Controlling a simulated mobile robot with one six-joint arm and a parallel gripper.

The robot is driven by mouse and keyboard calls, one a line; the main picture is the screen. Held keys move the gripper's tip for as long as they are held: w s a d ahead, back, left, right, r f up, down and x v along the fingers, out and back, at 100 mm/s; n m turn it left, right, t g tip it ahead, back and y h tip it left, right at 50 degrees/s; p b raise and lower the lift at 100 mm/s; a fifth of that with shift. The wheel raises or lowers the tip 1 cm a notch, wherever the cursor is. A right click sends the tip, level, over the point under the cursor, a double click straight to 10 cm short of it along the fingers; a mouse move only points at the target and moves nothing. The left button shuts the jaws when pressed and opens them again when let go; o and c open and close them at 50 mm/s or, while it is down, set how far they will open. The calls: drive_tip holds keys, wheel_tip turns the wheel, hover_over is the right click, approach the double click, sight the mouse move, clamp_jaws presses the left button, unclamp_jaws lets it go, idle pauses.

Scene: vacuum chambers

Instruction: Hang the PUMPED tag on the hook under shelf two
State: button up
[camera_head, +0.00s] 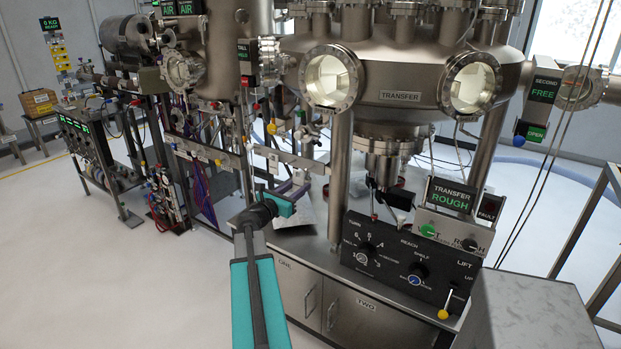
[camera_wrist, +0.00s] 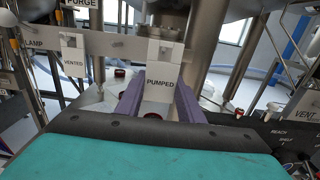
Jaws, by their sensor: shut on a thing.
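The PUMPED tag (camera_wrist: 160,82) is a white plate with black lettering, seen in the wrist view between the purple fingers of my gripper (camera_wrist: 160,100). My gripper is shut on it. The tag's upper part overlaps a pale horizontal rail (camera_wrist: 112,46); I cannot tell whether it still hangs there. In the head view, my gripper (camera_head: 296,188) is at the rail (camera_head: 290,158), left of the transfer chamber, and the tag is too small to make out. A label TWO (camera_head: 366,304) is on a cabinet front below. I cannot make out a hook under a shelf.
A VENTED tag (camera_wrist: 73,62) hangs from the rail, left of the PUMPED tag. A black control panel (camera_head: 405,262) with knobs and a yellow-ended lever stands right of my arm. Chamber legs (camera_head: 340,180) and cables stand behind the rail. The floor at left (camera_head: 60,240) is clear.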

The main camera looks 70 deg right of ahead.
sight(297, 187)
drive_tip(key=shift+v, duration=1.85)
drive_tip(key=w+a+f+n+t, duration=0.3)
drive_tip(key=w+a+n+t, duration=0.35)
drive_tip(key=w+a, duration=2.45)
drive_tip(key=w+a+f+n+t+y, duration=0.1)
drive_tip(key=a+t, duration=0.3)
drive_tip(key=a, duration=1.6)
drive_tip(key=w+a+f+n+t+y, duration=0.1)
drive_tip(key=a+t, duration=0.4)
drive_tip(key=a, duration=1.6)
drive_tip(key=shift+w+f+n+y, duration=0.2)
drive_tip(key=shift+w+n+y, duration=0.4)
drive_tip(key=shift+w+n, duration=0.5)
